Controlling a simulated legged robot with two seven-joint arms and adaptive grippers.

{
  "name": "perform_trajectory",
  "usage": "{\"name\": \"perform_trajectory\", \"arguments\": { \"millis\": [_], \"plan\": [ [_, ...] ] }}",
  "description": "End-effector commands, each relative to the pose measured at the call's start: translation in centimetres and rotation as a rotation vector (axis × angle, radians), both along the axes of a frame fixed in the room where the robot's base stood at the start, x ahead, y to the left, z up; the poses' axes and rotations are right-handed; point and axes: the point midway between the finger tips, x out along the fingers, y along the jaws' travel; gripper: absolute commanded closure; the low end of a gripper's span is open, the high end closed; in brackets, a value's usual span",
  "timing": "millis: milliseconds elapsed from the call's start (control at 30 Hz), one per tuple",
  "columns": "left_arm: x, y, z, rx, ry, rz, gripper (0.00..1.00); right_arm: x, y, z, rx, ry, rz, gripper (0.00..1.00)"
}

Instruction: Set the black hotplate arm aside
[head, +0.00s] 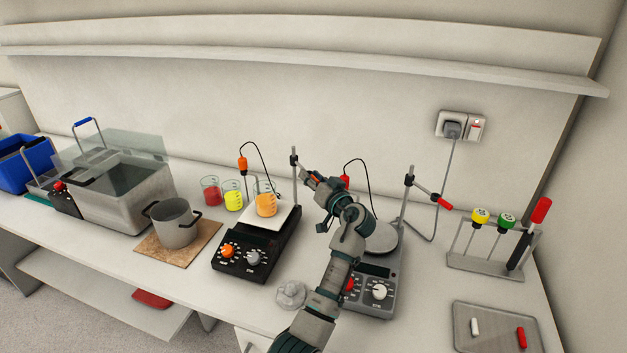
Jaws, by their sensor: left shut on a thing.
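The black hotplate (244,260) stands mid-table with an orange knob and a pale square top plate. A beaker of orange liquid (266,204) stands on the plate. An upright rod (296,180) rises at its back right corner, and the hotplate arm (304,167) reaches right from it. The fingers hide most of this end. My right gripper is out of view.
A grey hotplate (378,269) stands right, partly behind my left arm; its red-ended arm (443,202) points right. Red (210,190) and yellow (232,195) beakers stand left of the black hotplate. A pot (174,224), glass lid (290,294), rack (484,264) and tray (496,328) are nearby.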

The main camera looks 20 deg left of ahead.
Motion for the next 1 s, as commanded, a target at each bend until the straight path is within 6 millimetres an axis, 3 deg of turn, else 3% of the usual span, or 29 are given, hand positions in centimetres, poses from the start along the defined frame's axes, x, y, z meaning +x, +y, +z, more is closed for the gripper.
{"name": "perform_trajectory", "arguments": {
  "millis": [367, 400, 433, 1000],
  "plan": [
    [0.13, -0.09, -0.06, 0.0, 0.001, -0.002, 1.0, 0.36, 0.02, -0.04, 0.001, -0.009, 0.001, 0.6],
    [0.14, -0.1, -0.05, 0.0, 0.001, -0.002, 0.64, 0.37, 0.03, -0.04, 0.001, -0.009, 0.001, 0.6],
    [0.14, -0.1, -0.05, 0.0, 0.001, -0.003, 0.59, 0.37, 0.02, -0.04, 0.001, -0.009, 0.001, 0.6],
    [-0.1, -0.27, 0.01, 0.0, 0.0, -0.001, 0.59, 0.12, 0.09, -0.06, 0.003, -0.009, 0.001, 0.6]
  ]
}}
